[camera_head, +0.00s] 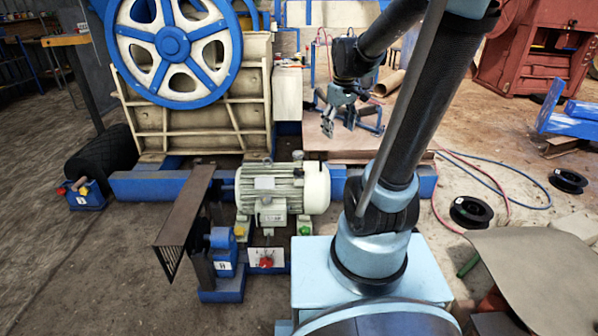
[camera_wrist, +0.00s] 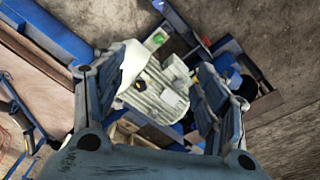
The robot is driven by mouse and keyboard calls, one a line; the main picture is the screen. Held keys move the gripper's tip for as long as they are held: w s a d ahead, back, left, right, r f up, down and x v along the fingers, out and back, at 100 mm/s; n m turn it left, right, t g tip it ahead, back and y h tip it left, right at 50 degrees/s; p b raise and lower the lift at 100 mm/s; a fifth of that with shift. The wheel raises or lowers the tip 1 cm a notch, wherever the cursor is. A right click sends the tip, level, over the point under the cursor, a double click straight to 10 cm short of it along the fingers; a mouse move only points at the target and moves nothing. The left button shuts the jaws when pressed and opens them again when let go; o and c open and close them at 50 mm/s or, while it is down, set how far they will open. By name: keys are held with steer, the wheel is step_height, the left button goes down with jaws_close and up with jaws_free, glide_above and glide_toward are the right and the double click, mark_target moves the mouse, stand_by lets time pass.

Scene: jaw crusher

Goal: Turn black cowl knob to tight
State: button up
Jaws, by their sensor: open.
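The electric motor (camera_head: 270,188) is pale green and lies on its side on a blue frame. Its cream end cowl (camera_head: 317,187) is at the right end; in the wrist view the cowl (camera_wrist: 131,66) is partly covered by a finger. A small dark piece (camera_head: 297,155) shows at the top of the motor near the cowl; I cannot tell whether it is the black cowl knob. My gripper (camera_head: 327,128) is open and empty, above and behind the motor, apart from it. In the wrist view my gripper's fingers (camera_wrist: 160,70) frame the motor (camera_wrist: 160,90).
A red knob (camera_head: 266,262) sits on a white plate below the motor. A brown guard (camera_head: 187,208) stands left. A blue beam (camera_head: 145,186) runs behind. The crusher's blue-rimmed flywheel (camera_head: 172,42) stands at the back. Black reels (camera_head: 471,211) and hoses lie right.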

steer(key=w+a+f+n, duration=0.1)
steer(key=w+a+n, duration=0.15)
steer(key=w, duration=0.55)
steer(key=n+g, duration=0.1)
steer(key=n, duration=0.5)
glide_above(299, 171)
step_height(299, 171, down, 18)
step_height(299, 171, down, 16)
steer(key=shift+w+f, duration=0.15)
steer(key=c, duration=1.1)
